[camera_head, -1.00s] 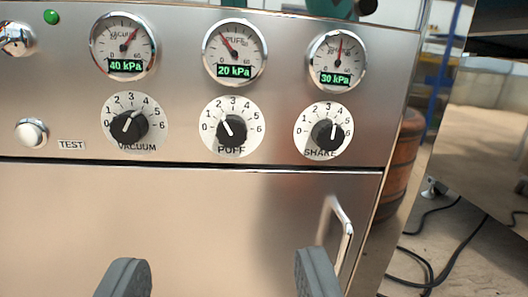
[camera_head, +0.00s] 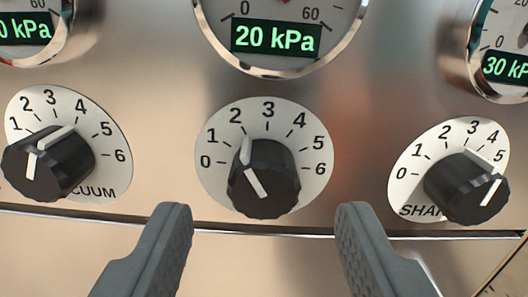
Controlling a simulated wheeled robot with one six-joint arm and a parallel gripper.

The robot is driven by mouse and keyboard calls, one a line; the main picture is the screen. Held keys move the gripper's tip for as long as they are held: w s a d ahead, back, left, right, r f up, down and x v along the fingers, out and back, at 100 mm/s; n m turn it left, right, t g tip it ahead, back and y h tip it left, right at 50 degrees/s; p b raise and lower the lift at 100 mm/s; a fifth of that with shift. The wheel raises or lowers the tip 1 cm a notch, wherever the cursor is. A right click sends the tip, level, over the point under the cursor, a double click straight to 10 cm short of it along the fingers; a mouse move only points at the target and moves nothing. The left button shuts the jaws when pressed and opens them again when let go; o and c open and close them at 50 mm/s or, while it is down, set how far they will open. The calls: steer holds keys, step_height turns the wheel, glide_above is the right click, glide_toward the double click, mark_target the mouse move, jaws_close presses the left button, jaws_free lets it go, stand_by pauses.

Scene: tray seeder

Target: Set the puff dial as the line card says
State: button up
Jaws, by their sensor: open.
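The puff dial is a black knob (camera_head: 264,180) on a round white scale plate (camera_head: 318,156) marked 0 to 6, in the middle of the view. Its white pointer leans up and left, at about 2. The gauge display (camera_head: 276,39) above it reads 20 kPa. The knob covers the plate's lower middle, and its PUFF label is hidden. My gripper (camera_head: 264,218) is open and empty. Its two grey fingers stand apart in front of the panel, below the knob on its left and right. The line card does not show in this view.
The vacuum knob (camera_head: 48,164) is at the left and the shake knob (camera_head: 466,187) at the right, each on its own white plate. The shake gauge display (camera_head: 506,69) reads 30 kPa. A seam runs across the steel panel below the dials.

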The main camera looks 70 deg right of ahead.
mark_target(264, 180)
steer(key=shift+x, duration=1.25)
steer(key=c, duration=1)
steer(key=shift+o, duration=0.2)
steer(key=shift+n, duration=2.8)
steer(key=o, duration=1)
steer(key=shift+c, duration=0.2)
